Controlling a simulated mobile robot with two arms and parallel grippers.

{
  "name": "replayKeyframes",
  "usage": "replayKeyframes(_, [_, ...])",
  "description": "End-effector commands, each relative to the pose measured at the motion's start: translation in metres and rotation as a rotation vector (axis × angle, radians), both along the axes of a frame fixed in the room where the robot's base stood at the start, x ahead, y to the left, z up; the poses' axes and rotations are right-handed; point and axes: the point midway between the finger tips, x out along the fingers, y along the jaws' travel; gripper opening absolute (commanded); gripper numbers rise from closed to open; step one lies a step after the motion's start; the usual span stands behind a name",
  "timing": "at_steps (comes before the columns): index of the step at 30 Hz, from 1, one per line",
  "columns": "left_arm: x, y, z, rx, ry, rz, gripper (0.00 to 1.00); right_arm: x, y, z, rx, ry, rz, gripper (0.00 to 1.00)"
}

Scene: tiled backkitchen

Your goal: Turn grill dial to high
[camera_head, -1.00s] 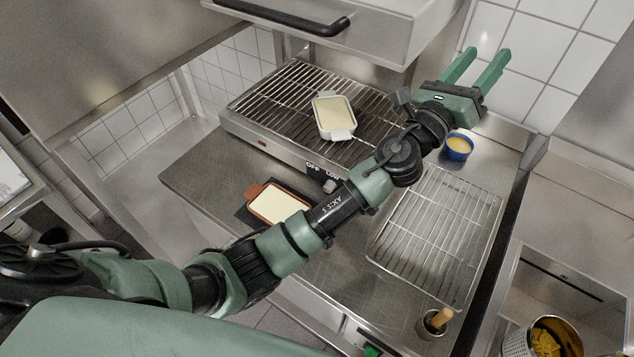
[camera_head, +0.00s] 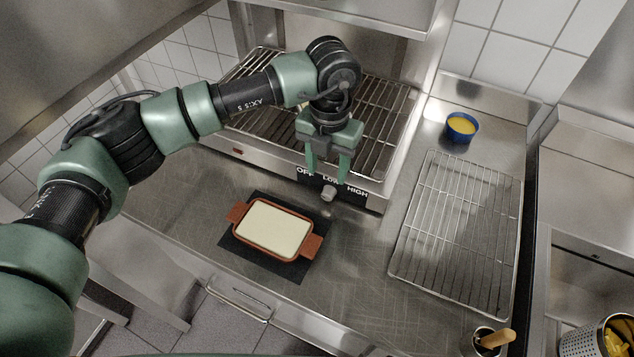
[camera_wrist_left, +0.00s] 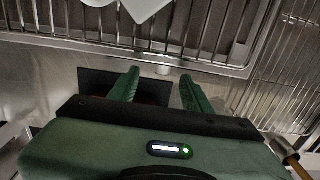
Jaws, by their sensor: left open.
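The grill (camera_head: 238,148) stands at the back of the counter. Its front panel carries the labels OFF, LOW and HIGH. The grill dial (camera_head: 328,193) is a small grey knob below the LOW label. My left gripper (camera_head: 328,172) is open and empty, pointing down just above and behind the dial, its fingers in front of the panel. In the left wrist view the open fingers (camera_wrist_left: 158,88) show with the pale dial (camera_wrist_left: 163,71) beyond and between them. I cannot tell whether they touch it. My right gripper is not in view.
An orange-brown dish (camera_head: 268,229) with pale filling sits on a dark mat in front of the grill. A wire rack (camera_head: 455,235) lies at the right, with a blue bowl (camera_head: 461,128) behind it. A white dish (camera_wrist_left: 145,8) on the grill is mostly hidden by my arm in the head view.

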Motion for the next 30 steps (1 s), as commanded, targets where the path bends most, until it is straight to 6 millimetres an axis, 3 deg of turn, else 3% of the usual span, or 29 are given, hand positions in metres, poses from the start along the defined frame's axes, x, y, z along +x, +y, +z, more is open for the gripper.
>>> replayKeyframes(15, [-0.002,-0.001,-0.068,-0.003,0.004,-0.002,0.49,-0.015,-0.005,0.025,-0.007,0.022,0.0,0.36])
replayKeyframes(25, [-0.002,-0.001,-0.074,-0.003,0.003,-0.004,0.49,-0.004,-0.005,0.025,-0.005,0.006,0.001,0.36])
replayKeyframes(26, [-0.002,-0.001,-0.074,-0.003,0.003,-0.004,0.43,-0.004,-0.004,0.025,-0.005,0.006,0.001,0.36])
replayKeyframes(30, [-0.002,-0.001,-0.074,-0.004,0.003,-0.004,0.04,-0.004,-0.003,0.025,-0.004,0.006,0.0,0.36])
